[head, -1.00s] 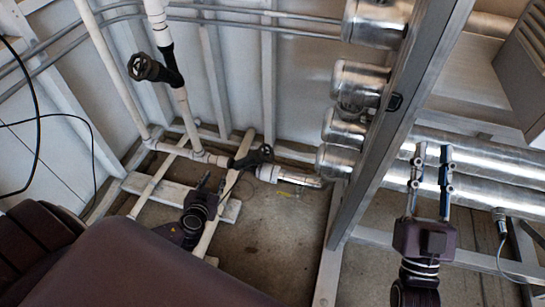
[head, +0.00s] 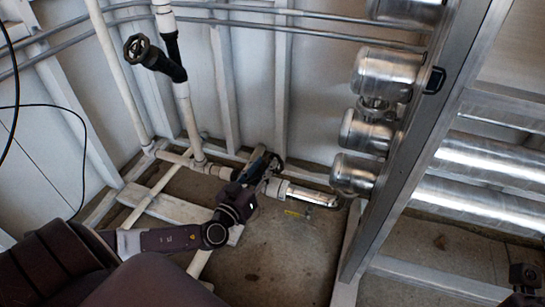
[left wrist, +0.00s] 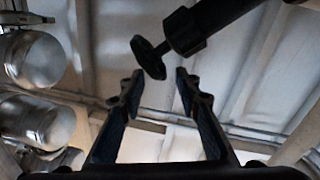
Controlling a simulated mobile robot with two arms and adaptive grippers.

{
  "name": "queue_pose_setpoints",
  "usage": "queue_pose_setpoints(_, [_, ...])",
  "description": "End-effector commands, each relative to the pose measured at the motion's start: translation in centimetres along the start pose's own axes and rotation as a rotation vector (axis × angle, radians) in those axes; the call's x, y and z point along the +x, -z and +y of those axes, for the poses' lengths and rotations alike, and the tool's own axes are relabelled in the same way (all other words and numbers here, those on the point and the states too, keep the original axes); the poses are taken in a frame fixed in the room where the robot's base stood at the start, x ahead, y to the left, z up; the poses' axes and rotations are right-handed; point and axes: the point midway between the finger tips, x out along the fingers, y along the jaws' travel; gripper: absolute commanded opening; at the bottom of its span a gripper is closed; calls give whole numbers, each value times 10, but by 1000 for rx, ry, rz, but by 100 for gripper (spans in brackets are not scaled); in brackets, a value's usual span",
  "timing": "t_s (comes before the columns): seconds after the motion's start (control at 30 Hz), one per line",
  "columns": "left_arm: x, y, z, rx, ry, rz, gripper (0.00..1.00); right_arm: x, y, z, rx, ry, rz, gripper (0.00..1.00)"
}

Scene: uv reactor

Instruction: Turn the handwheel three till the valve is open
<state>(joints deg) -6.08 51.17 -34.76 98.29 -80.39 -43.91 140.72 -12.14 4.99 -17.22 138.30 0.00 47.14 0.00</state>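A black handwheel (head: 137,47) sits on a valve on the upright white pipe, upper left in the head view. A second black handwheel is on the low white pipe near the floor, largely hidden behind my left gripper (head: 264,166). In the left wrist view my left gripper (left wrist: 153,84) is open, its two fingers apart. A dark handwheel (left wrist: 148,57) shows just beyond the fingertips, between them, with its valve body (left wrist: 187,30) at upper right. It looks like the low one. I cannot tell whether the fingers touch it.
Shiny metal cylinders (head: 385,75) hang beside a slanted steel post (head: 410,150) on the right. White pipes (head: 160,185) and a pale plank (head: 177,207) lie along the floor. Bare floor (head: 285,255) lies in front of the low pipe.

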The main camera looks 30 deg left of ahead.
Motion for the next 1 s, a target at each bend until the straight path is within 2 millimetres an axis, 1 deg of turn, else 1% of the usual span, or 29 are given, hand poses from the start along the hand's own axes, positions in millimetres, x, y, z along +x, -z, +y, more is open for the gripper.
queue_pose_setpoints(0.03, [9,0,-1,0,1,4,31,-1,0,0,-1,1,4,25])
queue_pose_setpoints(0.1, [20,0,0,1,1,3,31,0,-1,0,-1,3,8,25])
queue_pose_setpoints(0.2, [33,0,-1,0,2,3,31,1,0,0,-2,6,15,25])
queue_pose_setpoints(0.33, [46,-1,0,1,1,1,31,2,0,-1,-3,9,21,25])
queue_pose_setpoints(0.5, [54,0,-1,1,2,0,31,3,-1,-1,-4,10,24,25])
queue_pose_setpoints(0.77, [55,-1,-1,1,2,-1,31,4,-1,-1,-4,11,25,25])
queue_pose_setpoints(1.0, [55,-1,-1,2,3,-1,5,4,-1,-1,-4,11,24,25])
